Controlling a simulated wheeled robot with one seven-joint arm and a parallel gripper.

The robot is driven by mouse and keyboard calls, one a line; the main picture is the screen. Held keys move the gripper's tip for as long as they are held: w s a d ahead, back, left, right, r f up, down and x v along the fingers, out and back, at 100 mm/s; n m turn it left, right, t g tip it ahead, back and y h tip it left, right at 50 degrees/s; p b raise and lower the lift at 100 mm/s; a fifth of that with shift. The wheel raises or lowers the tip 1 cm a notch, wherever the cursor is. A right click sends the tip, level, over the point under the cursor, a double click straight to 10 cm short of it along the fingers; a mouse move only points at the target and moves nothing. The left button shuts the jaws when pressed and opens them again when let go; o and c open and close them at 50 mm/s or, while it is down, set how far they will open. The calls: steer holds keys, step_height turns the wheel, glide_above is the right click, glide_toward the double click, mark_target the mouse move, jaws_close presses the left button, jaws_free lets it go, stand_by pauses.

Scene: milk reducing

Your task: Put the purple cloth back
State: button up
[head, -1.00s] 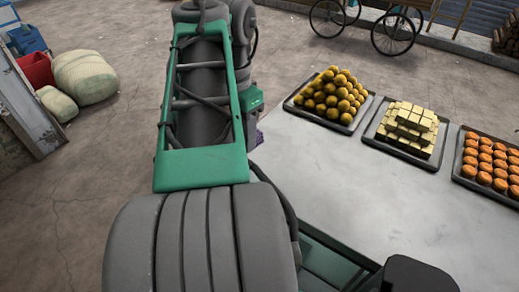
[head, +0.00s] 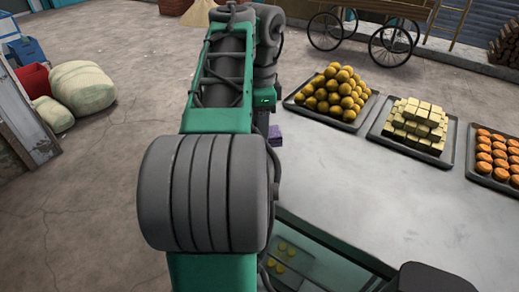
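A small purple patch, likely the purple cloth (head: 275,135), shows at the left edge of the pale table (head: 350,190), just right of my arm. Most of it is hidden behind my arm, so I cannot tell whether it lies on the table or is held. My green and grey arm fills the middle of the head view. My gripper is hidden behind the arm links, so its fingers and its distance from the cloth do not show.
Trays of yellow round sweets (head: 334,95), pale yellow blocks (head: 415,125) and orange sweets (head: 496,155) line the table's far side. A glass-topped case (head: 305,262) with yellow pieces stands in front. Sacks (head: 83,86) lie at left on open floor. A cart (head: 370,20) stands behind.

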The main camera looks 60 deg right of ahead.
steer(key=shift+w+d+f+b, duration=0.15)
steer(key=shift+f+b, duration=0.5)
steer(key=shift+f, duration=0.3)
steer(key=shift+w+d+f+b, duration=0.1)
steer(key=shift+f+b, duration=0.5)
steer(key=shift+f, duration=0.3)
steer(key=shift+f, duration=0.2)
steer(key=o, duration=1.3)
steer(key=shift+r, duration=0.1)
